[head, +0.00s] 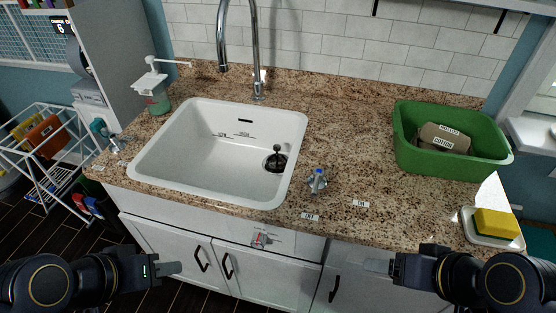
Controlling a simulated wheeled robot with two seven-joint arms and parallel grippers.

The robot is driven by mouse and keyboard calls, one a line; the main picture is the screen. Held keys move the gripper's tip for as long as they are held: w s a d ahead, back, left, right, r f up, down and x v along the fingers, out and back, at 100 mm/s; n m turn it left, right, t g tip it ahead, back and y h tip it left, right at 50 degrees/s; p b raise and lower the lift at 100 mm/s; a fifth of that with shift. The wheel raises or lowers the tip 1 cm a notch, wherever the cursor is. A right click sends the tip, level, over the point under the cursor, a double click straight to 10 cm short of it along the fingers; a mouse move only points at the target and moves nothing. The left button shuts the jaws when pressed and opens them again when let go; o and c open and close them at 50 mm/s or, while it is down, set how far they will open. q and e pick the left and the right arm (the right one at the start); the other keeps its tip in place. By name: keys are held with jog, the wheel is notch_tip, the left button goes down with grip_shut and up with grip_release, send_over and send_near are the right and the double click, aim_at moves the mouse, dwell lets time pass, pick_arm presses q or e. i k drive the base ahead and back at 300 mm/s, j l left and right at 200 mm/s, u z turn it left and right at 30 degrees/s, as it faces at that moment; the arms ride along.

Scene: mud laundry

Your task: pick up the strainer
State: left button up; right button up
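A dark strainer with an upright knob (277,155) sits at the drain in the right part of the white sink (200,185). Its lower part is dark and hard to make out against the drain. My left gripper (174,268) is in front of the cabinet doors, nearer to me than the sink and away from the strainer. My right gripper (374,266) is in front of the counter's front edge, to the right of the sink. Both grippers point inward and appear to touch nothing. Their fingers overlap in this view, so their opening is unclear.
A tall chrome faucet (256,50) rises behind the sink. A soap dispenser (156,92) stands at back left. A blue-topped fitting (317,180) stands right of the sink. A green bin (455,160) and a yellow sponge (495,223) are farther right. The counter between is mostly clear.

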aim_at(276, 162)
jog(key=i+u, duration=0.15)
jog(key=u, duration=0.25)
jog(key=i+u, duration=0.15)
jog(key=u, duration=0.25)
jog(key=i+u, duration=0.15)
jog(key=u, duration=0.25)
